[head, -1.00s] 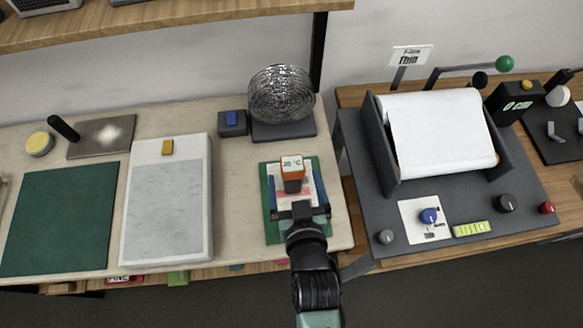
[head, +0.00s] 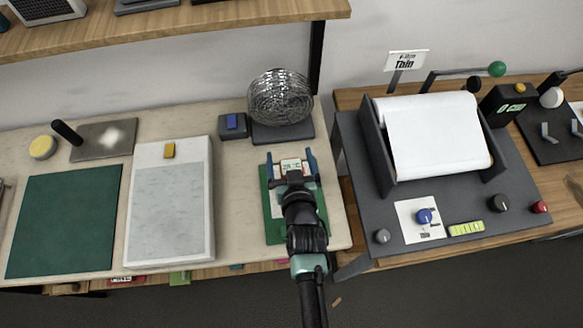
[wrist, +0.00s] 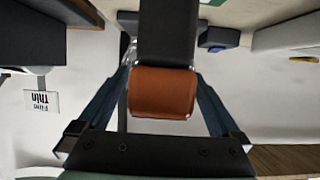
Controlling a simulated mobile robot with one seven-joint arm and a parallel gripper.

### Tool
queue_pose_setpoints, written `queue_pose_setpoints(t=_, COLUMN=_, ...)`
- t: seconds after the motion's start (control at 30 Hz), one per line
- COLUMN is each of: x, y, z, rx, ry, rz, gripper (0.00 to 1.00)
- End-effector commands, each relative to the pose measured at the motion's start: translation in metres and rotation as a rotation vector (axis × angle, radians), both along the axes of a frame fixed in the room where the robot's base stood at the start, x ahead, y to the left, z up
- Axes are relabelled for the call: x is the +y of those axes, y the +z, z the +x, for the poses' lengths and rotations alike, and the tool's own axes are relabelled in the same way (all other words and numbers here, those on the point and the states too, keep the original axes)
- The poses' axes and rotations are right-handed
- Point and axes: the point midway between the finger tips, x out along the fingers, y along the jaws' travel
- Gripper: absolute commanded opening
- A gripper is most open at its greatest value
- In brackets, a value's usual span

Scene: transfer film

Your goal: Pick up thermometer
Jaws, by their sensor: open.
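My gripper (head: 290,157) is open, with one blue finger on each side of the thermometer. In the wrist view, the thermometer's orange end (wrist: 163,92) and dark body lie between the spread fingers of my gripper (wrist: 160,75). Gaps show on both sides of the orange end.
A grey-white slab (head: 168,210) lies to the left. A paper-roll machine (head: 362,215) stands on the right table.

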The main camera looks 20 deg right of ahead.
Motion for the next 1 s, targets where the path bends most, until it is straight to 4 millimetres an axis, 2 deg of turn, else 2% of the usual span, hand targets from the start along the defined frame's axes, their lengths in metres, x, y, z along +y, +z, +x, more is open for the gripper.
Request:
queue_pose_setpoints(t=0.17, x=-0.0001, y=-0.0003, z=-0.0001, rx=0.000, ry=0.000, rz=0.000, gripper=1.00)
queue_pose_setpoints(t=0.73, x=0.0000, y=-0.0003, z=-0.0004, rx=0.001, ry=0.000, rz=0.000, gripper=0.00)
queue_pose_setpoints(t=1.0, x=-0.0001, y=0.0017, z=0.0000, rx=-0.002, ry=0.000, rz=-0.001, gripper=0.00)
